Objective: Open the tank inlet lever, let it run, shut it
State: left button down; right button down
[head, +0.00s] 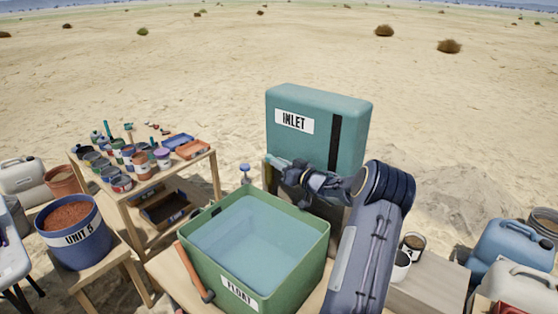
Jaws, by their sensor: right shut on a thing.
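The teal tank labelled INLET (318,105) stands upright behind a green open tub labelled FLOAT (285,287). Clear bluish water (250,240) lies in the tub. My right arm comes in from the lower right, and my right gripper (284,169) is at the tank's lower front, beyond the tub's back rim. It is shut on a small pale-teal part there, which looks like the inlet lever (273,161). The gripper hides most of this part, so I cannot tell its angle. No stream of water is visible. My left gripper is not in view.
A wooden table (205,157) with several paint pots stands at the left. A blue bucket labelled UNIT 5 (73,248) stands on a stool. A brown-handled tool (194,272) leans on the tub's left side. Blue (508,250) and white canisters are at the right.

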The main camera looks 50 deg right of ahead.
jog(key=shift+d+r, duration=0.1)
jog(key=shift+r, duration=0.15)
jog(key=c, duration=1.4)
grip_release()
jog(key=shift+o, duration=0.2)
jog(key=shift+f, duration=0.15)
jog(key=s+b, duration=0.1)
jog(key=s, duration=0.6)
jog(key=shift+s+a+b, duration=0.35)
